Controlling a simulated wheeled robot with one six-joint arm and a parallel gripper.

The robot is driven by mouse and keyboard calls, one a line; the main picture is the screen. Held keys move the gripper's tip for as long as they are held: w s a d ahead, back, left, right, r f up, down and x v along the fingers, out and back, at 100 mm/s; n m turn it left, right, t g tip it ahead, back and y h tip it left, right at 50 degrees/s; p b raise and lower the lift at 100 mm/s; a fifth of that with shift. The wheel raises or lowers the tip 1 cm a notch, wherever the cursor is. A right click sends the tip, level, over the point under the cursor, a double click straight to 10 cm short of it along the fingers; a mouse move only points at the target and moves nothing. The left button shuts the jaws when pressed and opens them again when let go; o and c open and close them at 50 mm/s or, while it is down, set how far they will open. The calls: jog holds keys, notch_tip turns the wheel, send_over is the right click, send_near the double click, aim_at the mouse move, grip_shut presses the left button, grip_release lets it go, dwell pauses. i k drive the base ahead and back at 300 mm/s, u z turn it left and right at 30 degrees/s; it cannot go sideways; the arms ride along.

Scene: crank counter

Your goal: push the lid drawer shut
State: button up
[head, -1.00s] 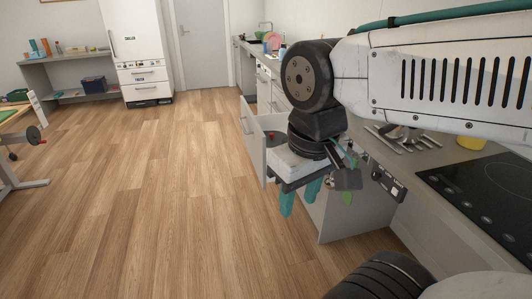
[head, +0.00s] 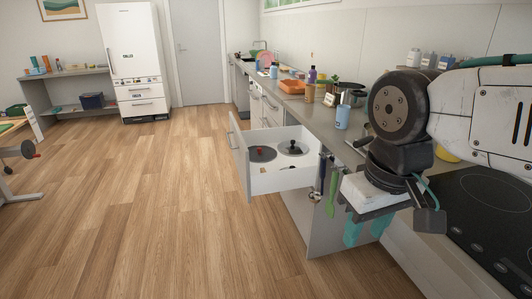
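The lid drawer (head: 284,181) is pulled out from the counter in the head view, with its grey front panel (head: 239,157) standing over the floor. A dark lid (head: 262,154) and a second lid with a black knob (head: 292,148) lie inside it. My gripper (head: 366,231) hangs at the right, in front of the counter side, with its teal fingers pointing down. It is apart from the drawer and to the right of it. Two fingers show with a gap between them, and nothing is seen in the gap.
Utensils with a green handle (head: 332,194) hang on the counter side between drawer and gripper. The counter (head: 318,117) holds a blue bottle (head: 343,114), an orange tray (head: 292,86) and several jars. A black cooktop (head: 488,208) is at right. The wooden floor (head: 165,200) left of the drawer is clear.

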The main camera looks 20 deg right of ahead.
aim_at(254, 184)
jog(key=z, duration=0.05)
jog(key=i, duration=1.65)
jog(key=u, duration=0.5)
jog(key=k, duration=0.6)
jog(key=u, duration=0.5)
jog(key=i, duration=0.45)
jog(key=z, duration=0.6)
jog(key=i, duration=0.65)
jog(key=z, duration=0.45)
